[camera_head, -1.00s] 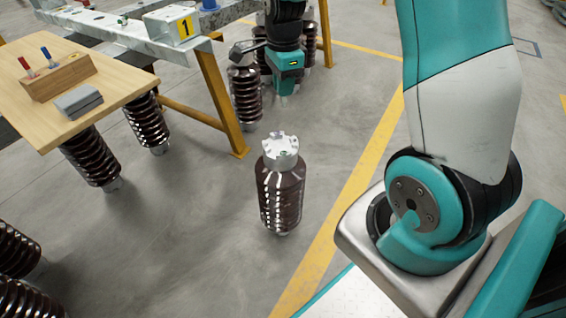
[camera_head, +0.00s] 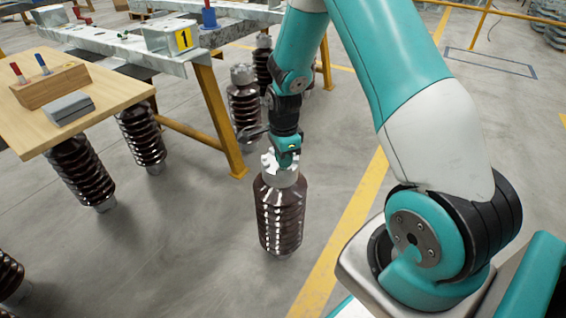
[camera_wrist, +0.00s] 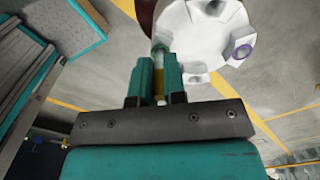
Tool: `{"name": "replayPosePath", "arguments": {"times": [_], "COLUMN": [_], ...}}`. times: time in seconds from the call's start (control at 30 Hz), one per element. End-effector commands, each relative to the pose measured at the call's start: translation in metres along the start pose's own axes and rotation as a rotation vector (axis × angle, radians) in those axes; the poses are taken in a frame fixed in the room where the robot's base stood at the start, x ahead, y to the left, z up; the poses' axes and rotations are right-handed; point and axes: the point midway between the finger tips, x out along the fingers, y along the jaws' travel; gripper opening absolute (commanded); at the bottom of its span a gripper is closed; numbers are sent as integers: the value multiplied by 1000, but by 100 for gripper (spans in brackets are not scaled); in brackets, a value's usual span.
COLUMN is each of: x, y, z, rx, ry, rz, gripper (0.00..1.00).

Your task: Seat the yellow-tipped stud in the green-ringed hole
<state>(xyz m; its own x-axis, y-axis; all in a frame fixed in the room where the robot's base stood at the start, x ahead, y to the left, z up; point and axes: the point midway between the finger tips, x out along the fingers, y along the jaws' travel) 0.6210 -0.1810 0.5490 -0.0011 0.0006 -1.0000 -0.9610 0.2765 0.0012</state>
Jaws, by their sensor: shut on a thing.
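My gripper (camera_head: 284,160) is at the pale metal cap (camera_head: 284,178) of the brown ribbed insulator (camera_head: 280,220) standing on the floor. In the wrist view my gripper (camera_wrist: 159,62) is shut on the stud (camera_wrist: 158,84), whose yellow part shows between the teal fingers. The stud's far end lies by the left edge of the cap (camera_wrist: 200,28); I cannot tell whether it touches or is in a hole. A purple-ringed hole (camera_wrist: 242,52) shows at the cap's right.
A wooden table (camera_head: 110,98) at left bears a wooden block (camera_head: 50,86) with a red and a blue stud, and a grey block (camera_head: 67,110). Behind stands a steel beam with a yellow 1 sign (camera_head: 184,39). Other insulators (camera_head: 243,105) stand nearby. Floor right of the cap is clear.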

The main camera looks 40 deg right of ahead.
Motion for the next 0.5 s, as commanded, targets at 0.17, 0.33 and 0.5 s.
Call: {"name": "replayPosePath", "arguments": {"times": [0.17, 0.33, 0.5], "x": [6, 7, 8], "y": [0, 0, 0], "z": [0, 0, 0], "rx": [0, 0, 0], "ry": [0, 0, 0], "rz": [-1, 0, -1], "gripper": [0, 0, 37]}}
